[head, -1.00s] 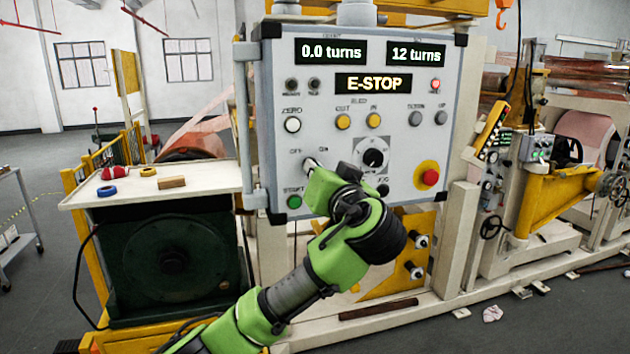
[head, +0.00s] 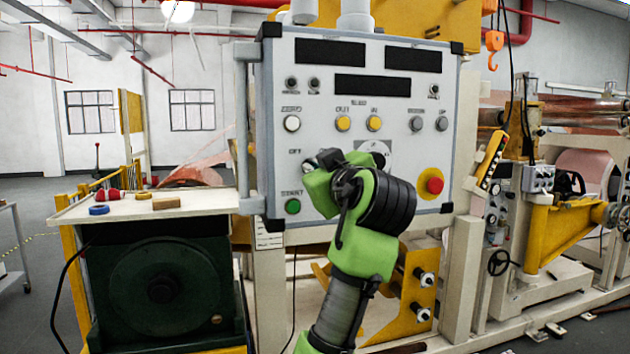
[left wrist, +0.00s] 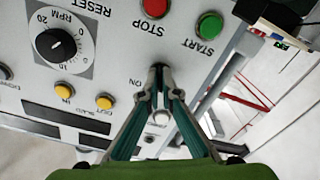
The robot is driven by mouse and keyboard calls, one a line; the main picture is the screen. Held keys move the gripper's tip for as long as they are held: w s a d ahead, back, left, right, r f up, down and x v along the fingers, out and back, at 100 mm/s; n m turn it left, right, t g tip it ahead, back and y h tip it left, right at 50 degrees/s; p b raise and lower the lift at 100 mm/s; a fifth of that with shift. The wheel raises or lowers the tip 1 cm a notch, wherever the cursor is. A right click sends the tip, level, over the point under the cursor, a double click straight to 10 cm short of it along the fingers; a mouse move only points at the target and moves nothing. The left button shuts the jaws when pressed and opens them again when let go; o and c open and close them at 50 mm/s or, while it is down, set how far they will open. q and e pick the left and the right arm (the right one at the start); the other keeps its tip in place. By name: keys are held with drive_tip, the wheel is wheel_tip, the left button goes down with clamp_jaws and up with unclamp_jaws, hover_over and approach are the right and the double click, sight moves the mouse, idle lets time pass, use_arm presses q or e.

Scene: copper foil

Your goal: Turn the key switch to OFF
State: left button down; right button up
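The control panel (head: 285,75) stands upright in the middle of the head view, and its display windows are dark. The key switch (head: 309,164) sits at its lower left, below the white ZERO button (head: 292,124) and near the OFF label. My left gripper (head: 317,172) is in front of it and partly hides it. In the left wrist view, which is upside down, the fingertips (left wrist: 158,72) come together around the dark key (left wrist: 158,67), beside the ON label. The key's exact angle is hidden by the fingers. My right gripper is not in view.
A red emergency stop (head: 434,186) on a yellow plate is at lower right. A speed dial (left wrist: 56,45) is near the gripper. A bench top (head: 130,210) with small items is at left.

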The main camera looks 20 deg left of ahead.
use_arm(q)
drive_tip(key=shift+n, duration=0.6)
drive_tip(key=c, duration=2.3)
unclamp_jaws()
